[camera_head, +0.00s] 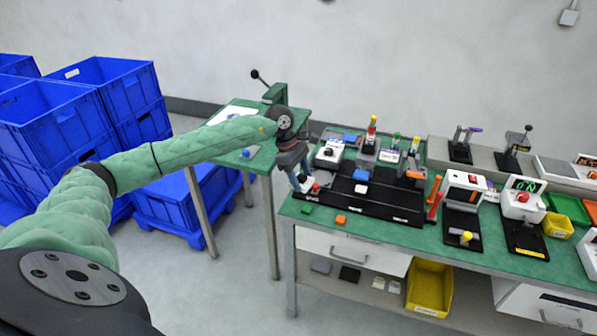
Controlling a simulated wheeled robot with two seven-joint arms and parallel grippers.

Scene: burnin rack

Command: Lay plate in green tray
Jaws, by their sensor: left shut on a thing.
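My left gripper (301,182) points down over the left end of the black fixture on the green workbench. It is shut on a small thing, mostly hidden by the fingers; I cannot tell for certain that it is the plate. A green tray (568,208) lies at the right side of the bench, far from this gripper. My right gripper is not in view.
The black fixture (390,207) spans the bench's left part. Testers with displays (523,199) and a yellow bin (558,226) stand between it and the right edge. A small green table (257,163) stands behind my arm. Blue crates (55,120) are stacked at left.

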